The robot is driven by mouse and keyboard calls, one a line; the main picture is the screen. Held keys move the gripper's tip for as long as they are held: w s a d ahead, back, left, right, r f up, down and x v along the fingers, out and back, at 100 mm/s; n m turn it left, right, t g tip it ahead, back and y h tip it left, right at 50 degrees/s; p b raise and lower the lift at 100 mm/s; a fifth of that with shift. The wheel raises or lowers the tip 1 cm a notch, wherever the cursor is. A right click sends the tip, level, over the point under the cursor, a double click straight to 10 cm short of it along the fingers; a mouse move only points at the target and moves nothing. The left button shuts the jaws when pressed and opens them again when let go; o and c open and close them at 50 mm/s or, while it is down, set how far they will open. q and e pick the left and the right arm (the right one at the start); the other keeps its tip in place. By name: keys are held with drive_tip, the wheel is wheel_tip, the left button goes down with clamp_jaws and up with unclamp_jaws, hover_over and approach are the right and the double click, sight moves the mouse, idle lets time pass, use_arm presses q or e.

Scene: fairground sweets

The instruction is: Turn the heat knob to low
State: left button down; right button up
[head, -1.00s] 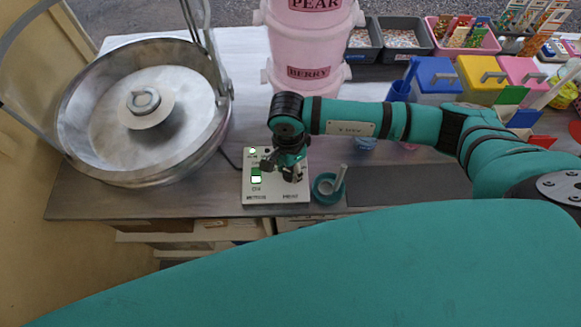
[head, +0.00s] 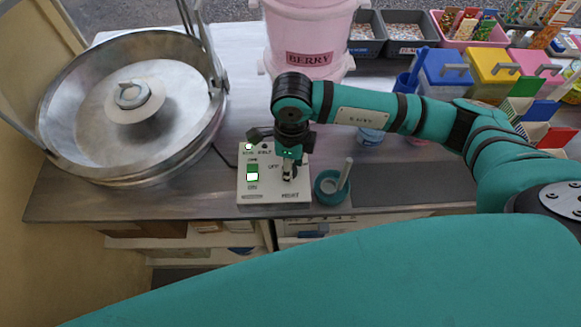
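The white control panel (head: 245,186) lies on the counter to the right of the metal bowl. It has a lit green and white rocker switch (head: 253,172), a small round green-ringed light and an OFF marking. The heat knob cannot be made out; my gripper covers the panel's right half, above a label that may read HEAT. My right gripper (head: 288,174) points down over this part, with its fingertips at or just above the panel. Whether its fingers are open or shut on the knob cannot be told. My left gripper is out of view.
A teal cup with a pale stick (head: 330,192) stands close to the panel's right side. The large metal bowl (head: 60,140) is at the left. A pink BERRY tub (head: 309,40) stands behind. Bins and coloured boxes (head: 440,70) fill the back right. The counter's front edge runs just below the panel.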

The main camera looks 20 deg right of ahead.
drive_tip(key=shift+m+b, duration=0.5)
drive_tip(key=shift+m, duration=0.4)
drive_tip(key=o, duration=1.1)
drive_tip(key=shift+o, duration=0.2)
drive_tip(key=shift+r, duration=0.15)
wheel_tip(320, 180, up, 12)
drive_tip(key=shift+w+d, duration=0.2)
drive_tip(key=shift+d, duration=0.05)
